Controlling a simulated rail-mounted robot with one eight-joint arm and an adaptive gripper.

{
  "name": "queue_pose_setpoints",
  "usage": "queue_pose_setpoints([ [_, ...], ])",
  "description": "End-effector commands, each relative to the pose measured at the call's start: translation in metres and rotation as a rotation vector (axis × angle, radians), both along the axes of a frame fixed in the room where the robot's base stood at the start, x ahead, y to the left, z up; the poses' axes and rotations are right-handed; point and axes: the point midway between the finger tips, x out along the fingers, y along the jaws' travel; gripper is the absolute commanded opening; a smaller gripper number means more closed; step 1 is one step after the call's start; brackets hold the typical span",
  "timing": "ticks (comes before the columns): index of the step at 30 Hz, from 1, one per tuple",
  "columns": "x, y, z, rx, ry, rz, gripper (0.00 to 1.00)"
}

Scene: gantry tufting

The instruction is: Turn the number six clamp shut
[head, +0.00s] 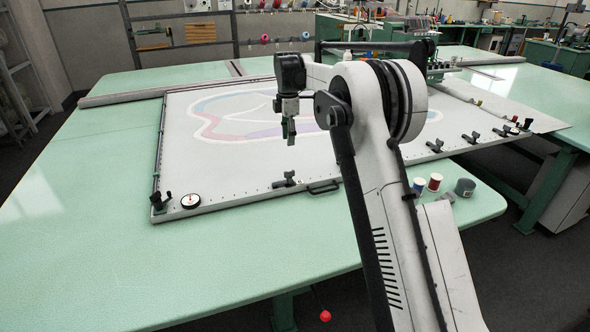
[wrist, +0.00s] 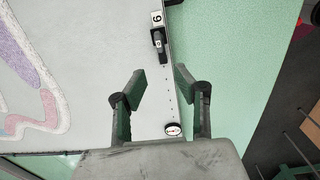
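The number six clamp is a small black clamp (wrist: 159,43) on the edge of the white frame, beside a white label marked 6 (wrist: 157,18), at the top of the wrist view. A black clamp (head: 286,179) on the frame's front edge in the head view appears to be the same one. Its lever is too small to read as turned or not. My gripper (wrist: 160,73) is open, with nothing between its two green fingers. The clamp lies beyond the fingertips, apart from them. In the head view my gripper (head: 290,138) hangs above the frame, pointing down.
A round dial (head: 190,201) sits at the frame's near left corner, by a black corner clamp (head: 160,203). A black handle (head: 324,187) is right of the clamp. More clamps (head: 471,138) line the edge rightward. Thread spools (head: 435,182) stand on the green table (head: 250,255).

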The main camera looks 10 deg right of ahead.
Motion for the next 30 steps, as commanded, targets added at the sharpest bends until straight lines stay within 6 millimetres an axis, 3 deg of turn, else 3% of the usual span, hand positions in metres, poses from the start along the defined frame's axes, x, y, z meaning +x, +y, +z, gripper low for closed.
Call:
queue_pose_setpoints([
  [8,0.005,0.0,-0.018,0.0,0.009,0.025,0.29],
  [24,0.005,0.0,-0.112,0.0,0.008,0.023,0.29],
  [30,0.004,0.0,-0.136,0.0,0.008,0.022,0.29],
])
